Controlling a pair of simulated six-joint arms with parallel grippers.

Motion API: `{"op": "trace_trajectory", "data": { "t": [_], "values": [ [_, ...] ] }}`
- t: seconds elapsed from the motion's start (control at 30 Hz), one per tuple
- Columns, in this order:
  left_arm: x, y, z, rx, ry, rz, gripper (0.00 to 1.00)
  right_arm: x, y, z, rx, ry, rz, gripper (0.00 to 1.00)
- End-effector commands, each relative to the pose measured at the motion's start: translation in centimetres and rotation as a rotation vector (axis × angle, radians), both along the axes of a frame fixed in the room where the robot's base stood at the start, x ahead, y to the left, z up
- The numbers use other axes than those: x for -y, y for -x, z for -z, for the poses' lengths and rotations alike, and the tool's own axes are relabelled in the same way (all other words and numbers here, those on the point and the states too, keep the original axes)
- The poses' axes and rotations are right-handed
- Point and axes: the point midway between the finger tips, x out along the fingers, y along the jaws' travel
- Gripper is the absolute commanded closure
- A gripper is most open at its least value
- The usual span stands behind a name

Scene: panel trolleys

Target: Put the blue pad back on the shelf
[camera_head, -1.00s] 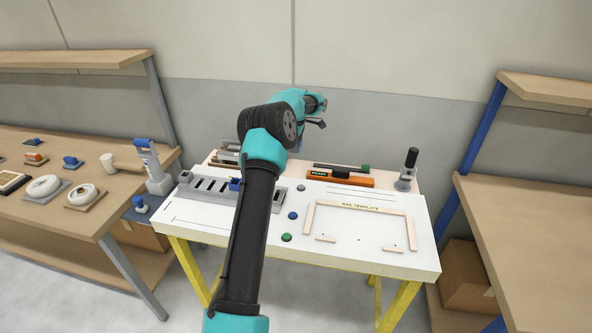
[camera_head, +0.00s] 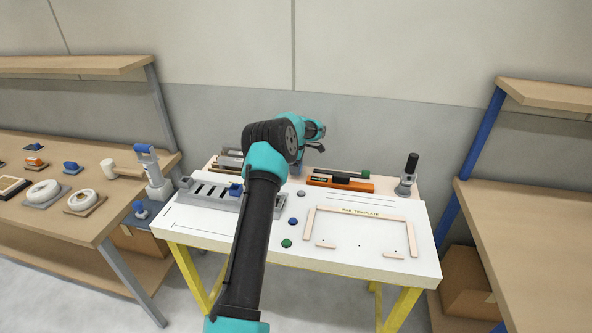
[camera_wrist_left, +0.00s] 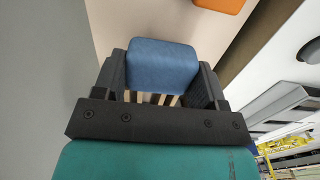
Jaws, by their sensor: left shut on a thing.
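My left gripper (camera_wrist_left: 160,78) is shut on the blue pad (camera_wrist_left: 162,58), which sits between its two dark fingers in the left wrist view. The narrow wooden shelf (camera_head: 393,187) runs along the table's back edge. A beige wooden surface (camera_wrist_left: 115,22) lies beyond the pad in the left wrist view. I cannot tell whether the pad touches it. My right gripper is in neither view.
An orange level (camera_head: 340,184) and a dark upright tool (camera_head: 407,172) stand on the shelf's right part. A grey slotted rack (camera_head: 207,192), coloured knobs and a rail template (camera_head: 361,212) are on the white table (camera_head: 425,262). Wooden benches flank it, the left one holding several tools.

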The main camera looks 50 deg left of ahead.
Motion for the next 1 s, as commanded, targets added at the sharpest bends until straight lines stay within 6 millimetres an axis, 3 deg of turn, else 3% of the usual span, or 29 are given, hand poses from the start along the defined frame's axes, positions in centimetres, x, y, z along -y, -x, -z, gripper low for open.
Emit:
{"op": "trace_trajectory", "data": {
  "t": [0.13, 0.57, 0.6, 0.83, 1.0],
  "values": [
    [0.0, 0.0, 1.6, 0.001, -0.001, 0.000, 0.57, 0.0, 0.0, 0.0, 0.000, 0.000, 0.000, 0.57],
    [0.0, 0.0, 2.1, 0.000, 0.000, 0.000, 0.57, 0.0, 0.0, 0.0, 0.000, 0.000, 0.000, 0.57],
    [0.0, 0.0, 2.1, 0.001, -0.001, 0.000, 0.32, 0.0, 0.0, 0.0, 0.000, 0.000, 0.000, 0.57],
    [0.0, 0.0, 2.1, 0.001, -0.001, 0.000, 0.10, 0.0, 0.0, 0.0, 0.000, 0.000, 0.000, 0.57],
    [0.0, 0.0, 2.1, 0.001, -0.001, 0.000, 0.09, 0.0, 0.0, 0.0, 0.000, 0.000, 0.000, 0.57]
  ]
}}
